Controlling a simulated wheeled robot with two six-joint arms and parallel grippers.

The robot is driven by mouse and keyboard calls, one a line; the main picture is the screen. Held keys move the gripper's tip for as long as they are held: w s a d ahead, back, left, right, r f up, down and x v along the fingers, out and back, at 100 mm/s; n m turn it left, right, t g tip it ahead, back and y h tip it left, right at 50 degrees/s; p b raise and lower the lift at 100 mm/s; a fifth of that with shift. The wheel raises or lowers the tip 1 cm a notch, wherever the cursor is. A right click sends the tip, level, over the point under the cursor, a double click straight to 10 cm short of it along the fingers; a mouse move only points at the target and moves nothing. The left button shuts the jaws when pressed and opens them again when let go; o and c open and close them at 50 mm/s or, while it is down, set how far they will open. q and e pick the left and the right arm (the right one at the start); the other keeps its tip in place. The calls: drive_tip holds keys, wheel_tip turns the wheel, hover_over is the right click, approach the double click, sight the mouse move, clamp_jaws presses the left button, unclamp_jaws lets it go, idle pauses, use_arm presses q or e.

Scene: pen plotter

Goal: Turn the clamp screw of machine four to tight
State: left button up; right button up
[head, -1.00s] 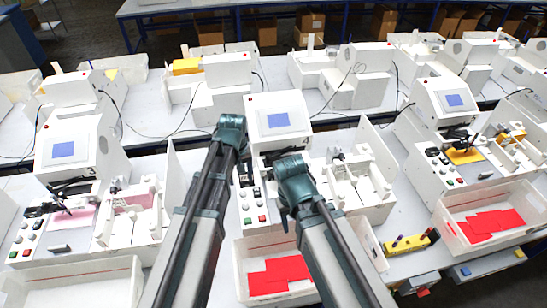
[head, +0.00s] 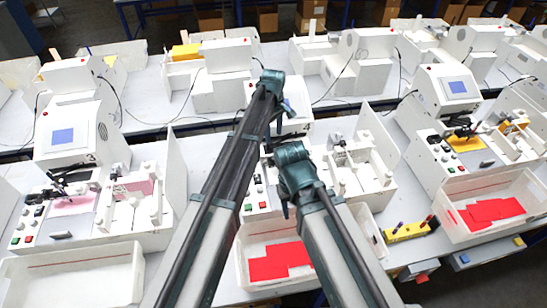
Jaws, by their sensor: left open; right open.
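The middle near-row pen plotter (head: 297,95) stands behind my arms. My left gripper (head: 271,82) is in front of the machine's upper housing. My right gripper (head: 291,153) is lower, in front of the work area. Both are open and hold nothing that I can see; their fingers are hard to make out.
The left machine (head: 72,125) holds pink sheets, the right machine (head: 447,90) yellow ones. White bins (head: 75,275) stand in front; the middle bin (head: 245,270) holds red sheets. A yellow pen rack (head: 408,232) sits between the middle and right bins. More machines line the back table.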

sight(273, 157)
use_arm(q)
wheel_tip(273, 157, down, 12)
drive_tip(key=b, duration=1.1)
drive_tip(key=shift+f+b, duration=0.25)
drive_tip(key=shift+b, duration=0.1)
clamp_jaws()
